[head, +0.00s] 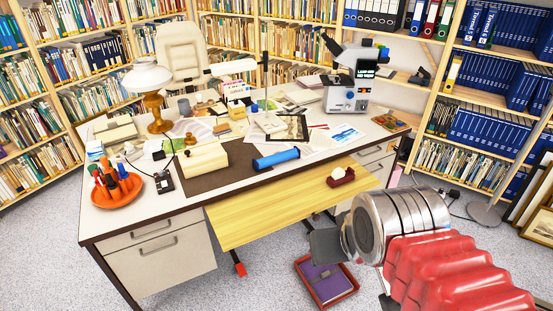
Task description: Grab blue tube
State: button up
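My arm, with a silver joint and red ribbed sleeve, comes in from the lower right. Dark grey parts of my gripper (326,244) show left of and below the silver joint, in front of the desk and well apart from the tube. The silver joint hides much of the gripper, so its opening cannot be made out.
A yellow wooden board (275,208) juts from the desk front, with a dark red tape dispenser (340,177) on it. A cream box (203,159), lamp (150,88), microscope (349,82) and orange tray (117,194) stand on the desk. A red-rimmed bin (349,291) is below.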

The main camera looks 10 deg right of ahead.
aim_at(260, 164)
jog(key=z, duration=0.05)
jog(key=i, duration=0.95)
jog(key=u, duration=0.3)
jog(key=k, duration=0.7)
jog(key=u, duration=0.65)
jog(key=k, duration=0.65)
jog(key=u, duration=0.55)
jog(key=i, duration=1.55)
jog(key=z, duration=0.25)
